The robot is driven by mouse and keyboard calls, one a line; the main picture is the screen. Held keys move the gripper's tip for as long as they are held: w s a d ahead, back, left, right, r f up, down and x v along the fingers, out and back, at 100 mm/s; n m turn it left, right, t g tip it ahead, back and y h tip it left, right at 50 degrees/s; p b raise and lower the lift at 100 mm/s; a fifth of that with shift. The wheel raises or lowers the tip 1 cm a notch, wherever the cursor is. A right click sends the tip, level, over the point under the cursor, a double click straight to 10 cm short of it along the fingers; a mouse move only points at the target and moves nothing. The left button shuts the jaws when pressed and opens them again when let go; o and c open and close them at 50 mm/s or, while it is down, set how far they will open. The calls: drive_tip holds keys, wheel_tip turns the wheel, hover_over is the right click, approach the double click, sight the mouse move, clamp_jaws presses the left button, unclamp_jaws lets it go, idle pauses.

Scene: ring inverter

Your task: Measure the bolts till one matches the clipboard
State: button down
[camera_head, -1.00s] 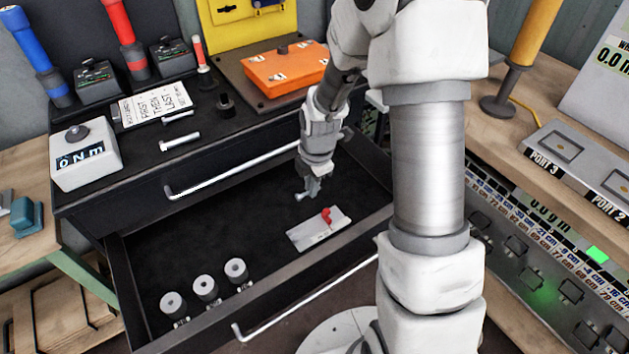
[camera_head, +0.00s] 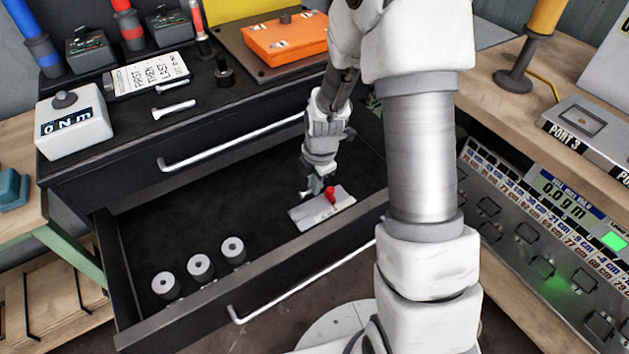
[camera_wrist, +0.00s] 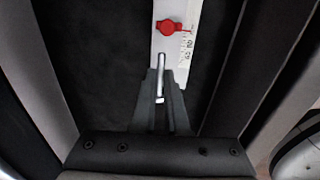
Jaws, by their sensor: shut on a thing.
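My gripper (camera_head: 310,188) is low inside the open drawer, shut on a silver bolt (camera_wrist: 161,77) that points away from the palm between the fingers. The bolt's far end is at or over the near end of a pale measuring plate (camera_head: 316,212) with a red knob (camera_head: 330,193); I cannot tell if they touch. In the wrist view the plate (camera_wrist: 187,75) carries scale marks beside the red knob (camera_wrist: 168,27). Another bolt (camera_head: 174,109) lies on the cabinet top, with one partly visible behind it. A white lettered sheet (camera_head: 150,73), perhaps the clipboard, lies there too.
Three grey cylinders (camera_head: 233,250) stand at the drawer's left front. The drawer front wall (camera_head: 270,256) and the cabinet handle (camera_head: 225,148) bound my gripper. A box reading "0 Nm" (camera_head: 72,122) stands on the cabinet. The drawer's middle floor is clear.

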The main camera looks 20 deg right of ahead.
sight(313, 207)
drive_tip(key=shift+f+b, duration=2.2)
drive_tip(key=shift+f, duration=1.05)
drive_tip(key=c, duration=0.9)
unclamp_jaws()
drive_tip(key=shift+o, duration=0.2)
drive_tip(key=shift+r, duration=0.1)
